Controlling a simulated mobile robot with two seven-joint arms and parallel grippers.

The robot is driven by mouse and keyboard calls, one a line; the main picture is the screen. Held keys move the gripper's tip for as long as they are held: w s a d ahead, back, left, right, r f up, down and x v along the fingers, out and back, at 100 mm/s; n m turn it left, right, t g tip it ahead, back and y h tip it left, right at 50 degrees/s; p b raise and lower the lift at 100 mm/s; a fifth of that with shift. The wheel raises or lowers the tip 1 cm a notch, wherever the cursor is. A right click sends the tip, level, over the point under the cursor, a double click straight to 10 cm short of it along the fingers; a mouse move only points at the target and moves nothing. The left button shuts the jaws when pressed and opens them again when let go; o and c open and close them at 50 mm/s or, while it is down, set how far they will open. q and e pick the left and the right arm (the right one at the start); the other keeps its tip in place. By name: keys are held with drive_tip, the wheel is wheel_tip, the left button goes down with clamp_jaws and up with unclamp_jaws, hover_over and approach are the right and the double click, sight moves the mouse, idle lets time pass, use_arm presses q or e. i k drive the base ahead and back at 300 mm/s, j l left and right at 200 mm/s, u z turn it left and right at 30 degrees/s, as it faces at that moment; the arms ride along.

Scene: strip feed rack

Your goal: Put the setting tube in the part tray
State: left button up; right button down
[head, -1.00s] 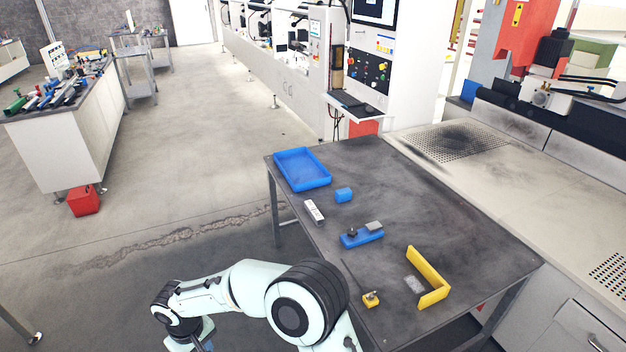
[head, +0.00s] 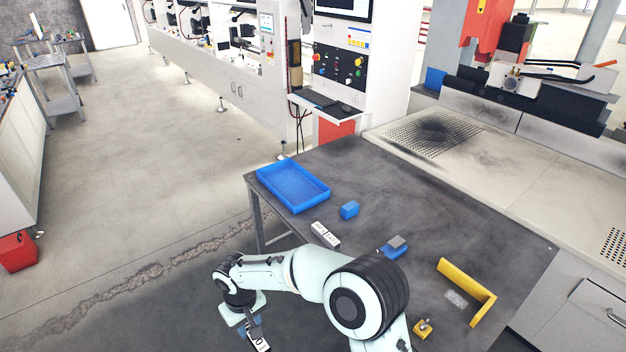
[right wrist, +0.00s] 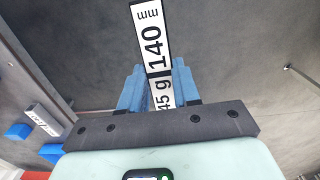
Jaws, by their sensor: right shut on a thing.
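My right gripper (head: 250,328) is shut on a long narrow piece with white labels (right wrist: 153,40), which I take to be the setting tube. Its labels read "140 mm" and "45 g" in the right wrist view. The blue fingers (right wrist: 158,88) hold it on both sides, and its lower end is hidden by the gripper. In the head view, the held tube (head: 260,344) is off the table, over the floor and left of the table edge. The part tray, likely the blue open tray (head: 262,174), lies at the table's far left corner and looks empty. My left gripper is out of view.
A similar labelled bar (head: 325,235) and a blue block (head: 349,210) lie near the tray on the dark table (head: 440,215). A blue fixture (head: 390,251) is partly hidden by my arm. A yellow angle (head: 468,290) and small yellow piece (head: 423,327) are nearer.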

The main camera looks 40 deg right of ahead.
sight(292, 186)
drive_tip(key=i+z, duration=0.35)
drive_tip(key=i, duration=0.3)
drive_tip(key=i+z, duration=0.3)
drive_tip(key=i, duration=0.3)
drive_tip(key=i+z, duration=0.25)
drive_tip(key=i, duration=0.35)
drive_tip(key=i+z, duration=0.3)
drive_tip(key=i, duration=0.3)
drive_tip(key=i+j+z, duration=0.25)
drive_tip(key=i, duration=0.35)
